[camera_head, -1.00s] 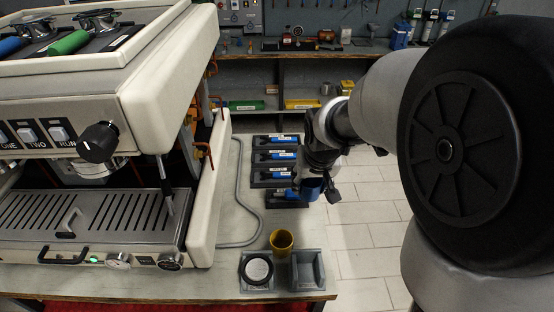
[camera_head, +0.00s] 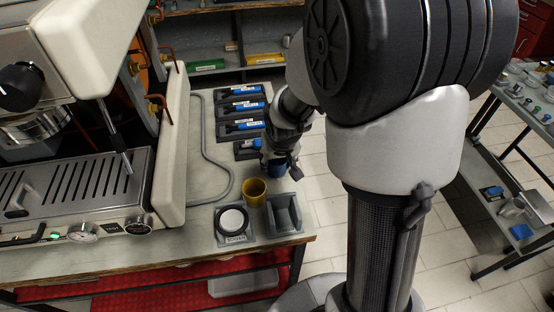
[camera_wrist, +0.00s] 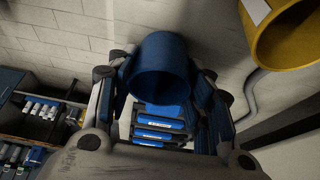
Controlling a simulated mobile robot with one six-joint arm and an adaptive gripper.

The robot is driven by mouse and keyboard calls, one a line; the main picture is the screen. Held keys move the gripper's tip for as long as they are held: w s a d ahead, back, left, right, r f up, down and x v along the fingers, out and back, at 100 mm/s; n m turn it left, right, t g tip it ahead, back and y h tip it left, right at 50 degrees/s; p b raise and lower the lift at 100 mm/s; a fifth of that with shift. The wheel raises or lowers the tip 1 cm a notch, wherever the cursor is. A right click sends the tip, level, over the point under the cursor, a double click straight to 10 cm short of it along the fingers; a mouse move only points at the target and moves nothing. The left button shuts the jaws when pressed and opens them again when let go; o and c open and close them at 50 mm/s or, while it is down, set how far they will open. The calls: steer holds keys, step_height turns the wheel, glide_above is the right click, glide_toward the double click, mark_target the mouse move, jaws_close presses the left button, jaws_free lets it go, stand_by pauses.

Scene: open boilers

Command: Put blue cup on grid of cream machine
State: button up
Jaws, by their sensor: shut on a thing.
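The blue cup (camera_wrist: 160,68) is between the fingers of my gripper (camera_wrist: 165,95) in the wrist view, its round mouth facing the camera. In the head view the cup (camera_head: 277,171) shows only partly below my gripper (camera_head: 280,165), at the right edge of the bench. My gripper is shut on it. The cream machine (camera_head: 172,130) stands at the left in the head view. Its slotted grid (camera_head: 70,190) is bare, and my gripper is to the right of it, apart from it.
A yellow cup (camera_head: 254,193) stands close to my gripper, behind a round-topped holder (camera_head: 232,224) and an empty grey holder (camera_head: 284,215). Several black trays with blue-handled tools (camera_head: 243,106) lie behind. A grey hose (camera_head: 205,150) runs beside the machine. A shelf cart (camera_head: 520,120) stands at the right.

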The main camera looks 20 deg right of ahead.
steer(key=shift+f, duration=0.15)
steer(key=o, duration=1)
steer(key=shift+o, duration=0.2)
